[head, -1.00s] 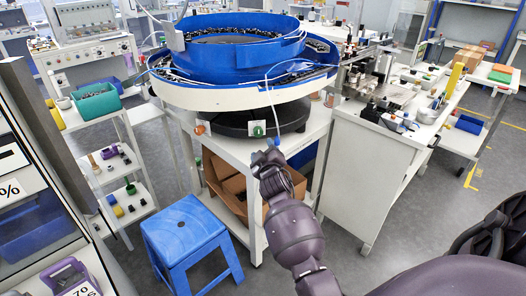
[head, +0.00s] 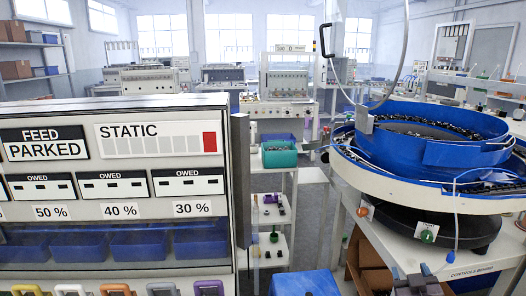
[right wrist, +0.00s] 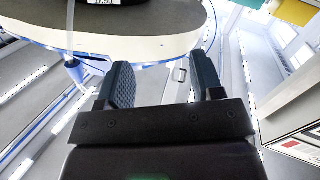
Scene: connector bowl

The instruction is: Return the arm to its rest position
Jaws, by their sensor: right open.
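My right gripper (head: 412,271) shows at the bottom edge of the head view, in front of the white bench and below the bowl feeder. In the right wrist view its two dark fingers (right wrist: 165,82) stand apart with nothing held between them. The blue bowl feeder (head: 425,145) is above and beyond it. A blue nozzle (head: 451,257) on a thin white hose hangs to the right of the gripper; in the right wrist view the nozzle (right wrist: 73,70) is left of the fingers, apart from them. My left gripper is out of view.
A grey cabinet (head: 120,185) with a FEED PARKED sign and blue bins fills the left. A blue stool (head: 303,284) stands at the bottom middle. A shelf with a green tray (head: 279,154) is behind it. The bench (head: 470,262) under the feeder is close to my right gripper.

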